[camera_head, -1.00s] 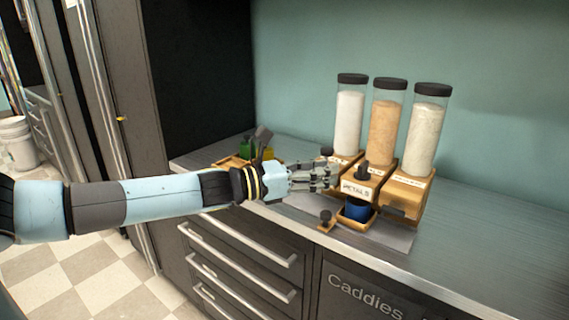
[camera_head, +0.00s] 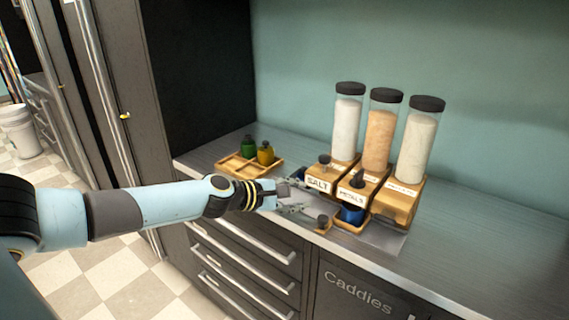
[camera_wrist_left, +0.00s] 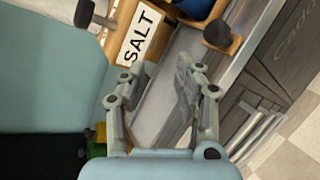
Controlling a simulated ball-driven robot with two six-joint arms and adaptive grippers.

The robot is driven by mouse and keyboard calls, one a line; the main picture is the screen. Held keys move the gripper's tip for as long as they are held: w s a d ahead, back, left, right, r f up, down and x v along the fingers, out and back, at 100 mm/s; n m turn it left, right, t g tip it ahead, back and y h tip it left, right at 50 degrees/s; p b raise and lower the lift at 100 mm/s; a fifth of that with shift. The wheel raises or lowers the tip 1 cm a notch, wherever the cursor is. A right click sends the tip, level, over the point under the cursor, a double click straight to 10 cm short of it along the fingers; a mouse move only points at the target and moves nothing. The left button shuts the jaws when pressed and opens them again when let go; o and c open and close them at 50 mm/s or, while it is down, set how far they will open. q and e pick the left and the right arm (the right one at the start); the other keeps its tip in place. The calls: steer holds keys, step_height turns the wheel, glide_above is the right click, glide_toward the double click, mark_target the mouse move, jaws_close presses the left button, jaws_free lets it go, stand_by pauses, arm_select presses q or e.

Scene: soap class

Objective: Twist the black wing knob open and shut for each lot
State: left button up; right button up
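Three wooden dispensers with clear tubes and black lids stand on the counter. The salt dispenser (camera_head: 318,184) is at the left, with a dark wing knob (camera_head: 325,160) on top; its label also shows in the left wrist view (camera_wrist_left: 138,38). The petals dispenser (camera_head: 352,195) is in the middle, with its own black knob (camera_head: 357,179). A blue cup (camera_head: 352,215) sits on a small wooden tray below it. My left gripper (camera_head: 304,209) is low in front of the salt dispenser; in the left wrist view its fingers (camera_wrist_left: 168,75) are apart and empty. My right gripper is out of view.
A small wooden piece with a dark round knob (camera_head: 323,221) lies near the counter's front edge. The counter right of the dispensers is clear.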

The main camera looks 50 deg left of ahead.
arm_select(q)
steer(key=a+m+y, duration=0.2)
steer(key=a+m, duration=0.1)
steer(key=shift+w+a+r, duration=0.1)
steer(key=a+m, duration=0.1)
steer(key=a+r+m+y+p, duration=0.1)
steer(key=m, duration=0.1)
steer(key=shift+w+r+t, duration=0.15)
steer(key=shift+w+t, duration=0.05)
steer(key=shift+t, duration=0.2)
